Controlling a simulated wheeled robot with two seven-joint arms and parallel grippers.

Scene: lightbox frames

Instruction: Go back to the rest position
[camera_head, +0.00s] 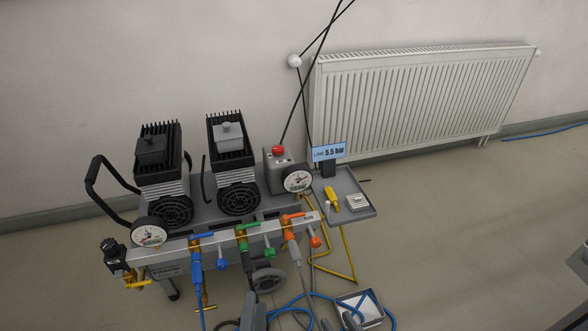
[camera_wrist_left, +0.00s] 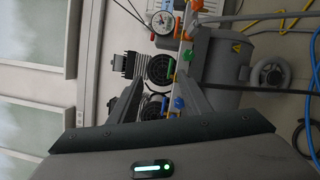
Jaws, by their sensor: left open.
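My left gripper (camera_head: 288,318) shows only in part at the bottom edge of the head view, low in front of the compressor. In the left wrist view its two fingers (camera_wrist_left: 160,66) stand well apart with nothing held between them. The compressor (camera_head: 210,205) has two black-finned motors, round gauges and a front manifold with blue, green and orange valves. It also shows beyond the fingers in the left wrist view (camera_wrist_left: 158,68). I cannot make out my right gripper in either view.
A side tray (camera_head: 362,188) holds a yellow-handled tool (camera_head: 332,198) and a small white block. Blue hoses (camera_head: 290,304) and a small bin (camera_head: 372,309) lie below. A white radiator (camera_head: 420,95) hangs on the wall.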

